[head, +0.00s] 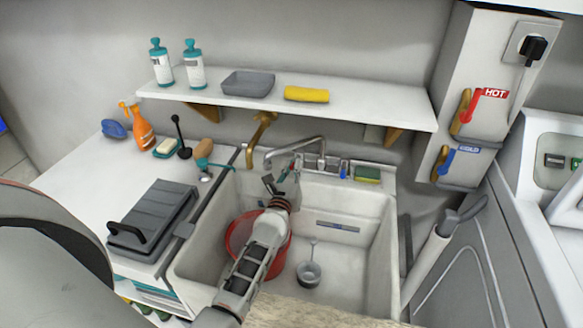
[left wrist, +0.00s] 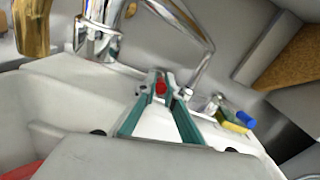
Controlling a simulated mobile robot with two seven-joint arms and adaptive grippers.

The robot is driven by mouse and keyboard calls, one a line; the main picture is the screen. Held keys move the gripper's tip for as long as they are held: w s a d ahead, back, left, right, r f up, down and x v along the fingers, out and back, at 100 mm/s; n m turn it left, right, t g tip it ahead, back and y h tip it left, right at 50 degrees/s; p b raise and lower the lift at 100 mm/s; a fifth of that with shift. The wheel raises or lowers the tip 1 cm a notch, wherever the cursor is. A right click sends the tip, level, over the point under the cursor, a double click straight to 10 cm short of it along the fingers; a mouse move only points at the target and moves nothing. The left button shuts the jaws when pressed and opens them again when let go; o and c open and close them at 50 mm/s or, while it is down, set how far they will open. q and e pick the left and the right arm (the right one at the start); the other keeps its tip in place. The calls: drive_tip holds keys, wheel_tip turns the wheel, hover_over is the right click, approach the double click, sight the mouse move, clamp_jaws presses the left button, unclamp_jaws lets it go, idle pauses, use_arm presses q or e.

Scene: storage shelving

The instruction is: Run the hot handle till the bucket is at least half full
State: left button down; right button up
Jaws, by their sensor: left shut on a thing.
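The red bucket (head: 237,233) stands in the left part of the white sink, partly hidden by my left arm. I cannot see its water level. I make out no stream of water. My left gripper (head: 283,177) is at the tap's left side. In the left wrist view its teal fingers (left wrist: 160,90) are shut on the small red hot handle (left wrist: 161,88). The blue handle (head: 344,168) is to the right. My right gripper is not in view.
A strainer (head: 309,273) lies in the white sink (head: 380,225). A yellow-green sponge (head: 367,174) sits at the back right rim. A shelf (head: 370,113) hangs above the tap. A box with red HOT (head: 470,105) and blue COLD (head: 446,162) levers is at right.

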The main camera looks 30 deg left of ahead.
use_arm(q)
drive_tip(key=shift+w+d+y, duration=0.1)
drive_tip(key=shift+d+y, duration=0.1)
drive_tip(key=shift+y, duration=0.1)
drive_tip(key=c, duration=2.1)
unclamp_jaws()
drive_tip(key=shift+c, duration=0.2)
drive_tip(key=v, duration=1.2)
drive_tip(key=shift+r, duration=0.2)
